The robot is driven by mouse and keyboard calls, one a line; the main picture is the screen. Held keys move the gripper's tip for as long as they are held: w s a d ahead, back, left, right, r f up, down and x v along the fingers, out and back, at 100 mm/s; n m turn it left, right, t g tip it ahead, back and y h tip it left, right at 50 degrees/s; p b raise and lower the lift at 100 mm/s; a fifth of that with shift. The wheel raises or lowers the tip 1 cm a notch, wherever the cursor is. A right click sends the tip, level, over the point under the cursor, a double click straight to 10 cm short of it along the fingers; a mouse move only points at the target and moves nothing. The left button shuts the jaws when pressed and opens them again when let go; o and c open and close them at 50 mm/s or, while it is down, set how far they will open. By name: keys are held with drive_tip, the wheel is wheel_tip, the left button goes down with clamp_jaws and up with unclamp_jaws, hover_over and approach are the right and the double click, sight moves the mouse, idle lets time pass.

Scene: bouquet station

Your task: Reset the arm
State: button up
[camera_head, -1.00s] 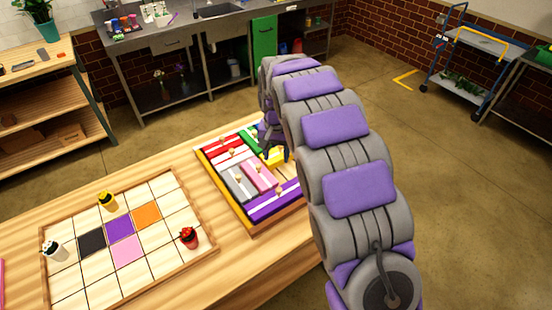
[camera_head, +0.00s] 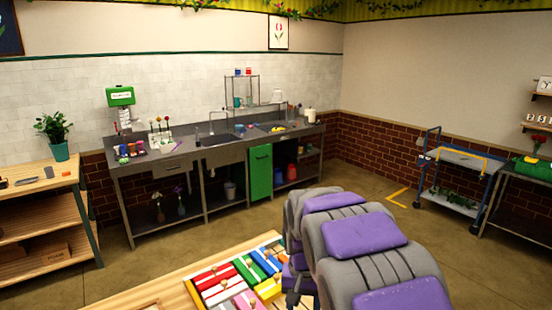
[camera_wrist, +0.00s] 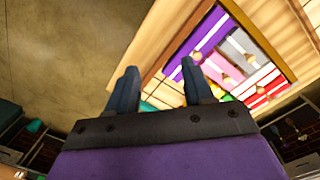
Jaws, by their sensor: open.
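My gripper (camera_wrist: 158,82) shows in the wrist view with its two dark fingers apart and nothing between them. It is above the edge of the wooden table (camera_wrist: 165,38), beside a tray of coloured blocks (camera_wrist: 290,72). In the head view my purple and grey arm rises at the lower right, and its end hides part of the tray (camera_head: 190,290). The gripper fingers are not clear in that view. The tray holds red, green, blue, yellow, pink and white pieces with small knobs.
A metal counter (camera_head: 185,160) with sinks and a green door (camera_head: 261,172) stands along the back wall. A wooden shelf (camera_head: 45,208) with a potted plant (camera_head: 55,135) is at the left. A blue cart (camera_head: 455,180) stands at the right. Open floor lies between.

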drive_tip(key=s+d+n+b, duration=0.1)
drive_tip(key=s+d, duration=0.3)
drive_tip(key=s, duration=1.2)
drive_tip(key=s+d+g, duration=0.1)
drive_tip(key=s+d, duration=0.2)
drive_tip(key=s, duration=1.3)
drive_tip(key=shift+s+d+f+n+b, duration=0.25)
drive_tip(key=shift+d+f+n+b, duration=0.05)
drive_tip(key=shift+d+n+b, duration=0.1)
